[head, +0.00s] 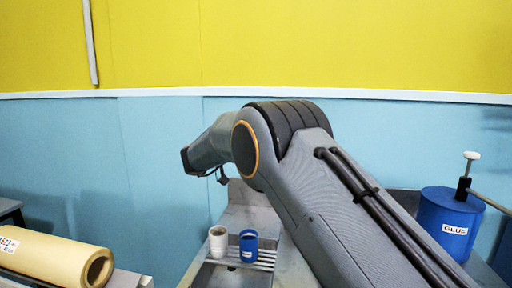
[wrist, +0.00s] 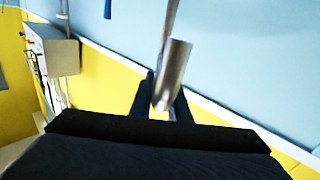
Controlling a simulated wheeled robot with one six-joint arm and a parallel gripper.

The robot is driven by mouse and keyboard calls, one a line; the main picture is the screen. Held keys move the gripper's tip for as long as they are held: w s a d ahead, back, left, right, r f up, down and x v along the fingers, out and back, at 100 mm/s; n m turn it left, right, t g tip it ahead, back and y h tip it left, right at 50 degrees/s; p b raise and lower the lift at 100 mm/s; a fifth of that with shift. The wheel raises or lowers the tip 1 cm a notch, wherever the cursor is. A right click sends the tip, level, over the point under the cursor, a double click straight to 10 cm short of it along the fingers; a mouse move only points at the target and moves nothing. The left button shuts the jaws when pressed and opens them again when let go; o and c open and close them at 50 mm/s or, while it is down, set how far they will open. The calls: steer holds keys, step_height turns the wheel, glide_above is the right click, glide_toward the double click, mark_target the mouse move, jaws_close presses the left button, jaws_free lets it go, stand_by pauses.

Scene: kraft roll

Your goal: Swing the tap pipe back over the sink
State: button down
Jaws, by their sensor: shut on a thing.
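A metal cylinder, which looks like the tap pipe (wrist: 173,73), stands between the two dark fingers of my gripper (wrist: 165,103) in the wrist view. The fingers are shut on it. A thinner metal rod runs on from it to the top of that view. In the head view my arm fills the middle and right and hides the tap. The fingers cannot be made out there. The sink basin cannot be seen clearly; a grey metal surface (head: 243,215) shows below my arm.
A white cup (head: 218,238) and a blue cup (head: 248,242) stand on a slatted rack below my arm. A kraft paper roll (head: 55,258) lies at left. A grey box (wrist: 61,56) is on the wall in the wrist view.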

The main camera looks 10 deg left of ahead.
steer(key=shift+r, duration=0.35)
steer(key=c, duration=1.7)
jaws_free()
steer(key=shift+w+f, duration=0.15)
steer(key=shift+a, duration=0.1)
steer(key=shift+f, duration=0.1)
steer(key=shift+s+a, duration=0.2)
steer(key=shift+s, duration=0.1)
steer(key=b+v, duration=0.3)
steer(key=v, duration=0.4)
steer(key=shift+s, duration=0.1)
